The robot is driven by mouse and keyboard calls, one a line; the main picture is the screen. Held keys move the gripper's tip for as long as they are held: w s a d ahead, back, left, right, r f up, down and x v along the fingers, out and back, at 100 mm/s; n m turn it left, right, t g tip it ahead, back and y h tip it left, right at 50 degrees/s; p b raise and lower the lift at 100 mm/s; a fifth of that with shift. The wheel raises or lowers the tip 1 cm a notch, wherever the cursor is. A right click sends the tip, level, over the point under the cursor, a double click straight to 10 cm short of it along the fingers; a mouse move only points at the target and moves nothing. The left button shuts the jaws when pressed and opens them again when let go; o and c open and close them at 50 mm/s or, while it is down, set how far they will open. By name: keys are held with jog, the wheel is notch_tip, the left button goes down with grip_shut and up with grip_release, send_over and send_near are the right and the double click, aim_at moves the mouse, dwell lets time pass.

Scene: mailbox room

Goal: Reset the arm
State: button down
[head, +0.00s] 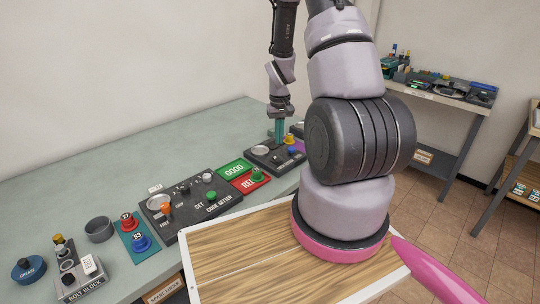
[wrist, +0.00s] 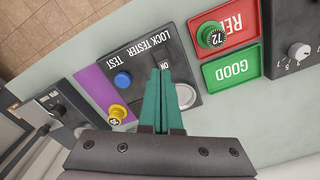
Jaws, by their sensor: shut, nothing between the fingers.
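My gripper (head: 279,131) hangs fingers-down over the dark lock tester (head: 262,158) at the far part of the green bench. In the wrist view its two teal fingers (wrist: 162,103) are together with nothing between them. They overlap the lock tester (wrist: 140,62) near its switch and round pale disc; whether they touch it I cannot tell. My arm (head: 345,210) rises from its pink-ringed base and bends over the bench.
A green GOOD tray (head: 234,168) and a red tray (head: 246,184) holding a green lock lie beside the tester. The code setter (head: 190,208), a blue tray with locks (head: 139,243), a grey bowl (head: 99,229) and the bolt block (head: 75,278) stand nearer. A side table (head: 440,97) holds several items.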

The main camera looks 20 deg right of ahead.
jog(key=s+a+r+m+t, duration=0.1)
jog(key=a+r+t, duration=0.15)
jog(key=r, duration=0.85)
jog(key=s+a+r+t, duration=0.1)
jog(key=s+a+r, duration=0.15)
jog(key=r, duration=0.85)
jog(key=s+a+r+t+y, duration=0.1)
jog(key=s+a+r, duration=0.3)
jog(key=s+r, duration=0.4)
jog(key=s+a+r+m+t+y, duration=0.1)
jog(key=s+a+r, duration=0.3)
jog(key=s+r, duration=0.4)
jog(key=shift+a+r+t, duration=0.15)
jog(key=shift+r+t, duration=0.1)
jog(key=shift+t, duration=0.6)
